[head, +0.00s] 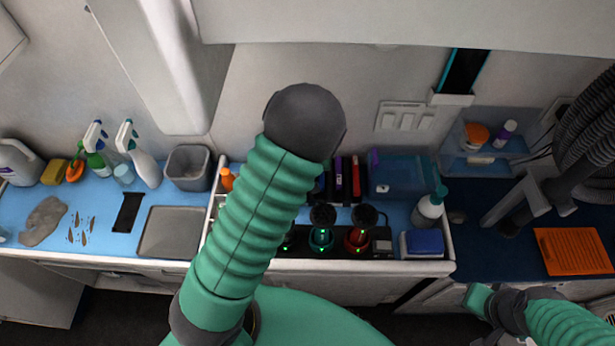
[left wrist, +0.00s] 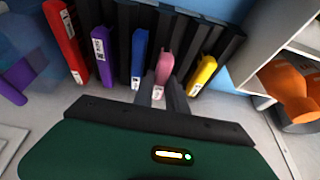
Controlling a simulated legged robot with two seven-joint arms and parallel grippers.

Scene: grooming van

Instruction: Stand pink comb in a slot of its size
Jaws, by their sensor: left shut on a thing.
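The pink comb (left wrist: 165,66) is in the left wrist view, between the fingers of my left gripper (left wrist: 160,92), which is shut on it. It is at the black slotted rack (left wrist: 122,22), between the blue comb (left wrist: 139,52) and the yellow comb (left wrist: 202,75). I cannot tell how deep it sits in a slot. A purple comb (left wrist: 104,56) and a red comb (left wrist: 65,38) stand further left in the rack. In the head view my left arm hides its gripper and the pink comb. My right gripper (head: 482,302) is low at the right, its jaws unclear.
A grey tray (head: 170,232) and spray bottles (head: 144,162) are on the left counter.

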